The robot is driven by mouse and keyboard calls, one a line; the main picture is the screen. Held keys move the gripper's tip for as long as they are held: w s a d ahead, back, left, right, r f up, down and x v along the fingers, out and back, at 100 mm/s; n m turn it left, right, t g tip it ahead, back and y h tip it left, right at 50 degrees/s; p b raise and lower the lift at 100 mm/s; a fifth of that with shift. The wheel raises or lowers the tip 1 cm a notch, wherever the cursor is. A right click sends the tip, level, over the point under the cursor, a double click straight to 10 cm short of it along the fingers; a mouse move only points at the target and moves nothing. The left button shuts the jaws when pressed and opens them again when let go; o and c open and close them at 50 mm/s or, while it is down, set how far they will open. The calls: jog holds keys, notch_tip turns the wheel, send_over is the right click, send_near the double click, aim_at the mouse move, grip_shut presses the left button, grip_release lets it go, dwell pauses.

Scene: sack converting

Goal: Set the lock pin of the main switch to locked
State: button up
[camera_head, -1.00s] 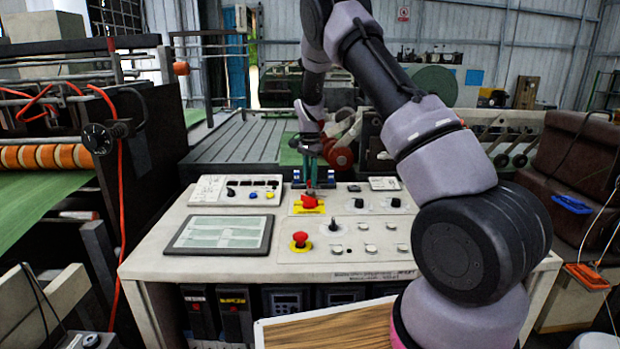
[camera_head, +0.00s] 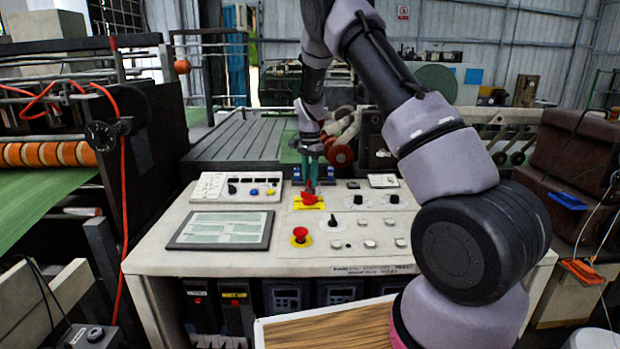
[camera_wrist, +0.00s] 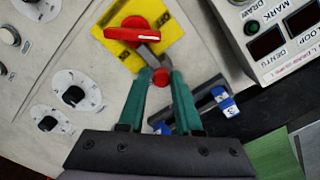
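The main switch has a red handle (camera_wrist: 138,30) on a yellow plate (camera_wrist: 178,30), near the back of the console; in the head view the red handle (camera_head: 308,198) is small. A grey metal piece with a red knob (camera_wrist: 160,76), apparently the lock pin, lies at the plate's edge beside the handle. My gripper (camera_wrist: 160,74) has its two green fingers on either side of this knob, and they appear closed on it. In the head view my gripper (camera_head: 309,187) points down at the plate. The pin's seat is partly hidden.
The console (camera_head: 165,262) carries a flat screen (camera_head: 220,230), a red mushroom button (camera_head: 300,235) and several black knobs. A white box with buttons (camera_head: 236,188) stands left of the switch. Blue-ended parts (camera_wrist: 225,102) lie close to my right finger in the wrist view.

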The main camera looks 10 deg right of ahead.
aim_at(310, 181)
jog(key=shift+o, duration=1.3)
jog(key=shift+s, duration=0.1)
notch_tip(310, 181, up, 11)
jog(key=shift+f, duration=0.1)
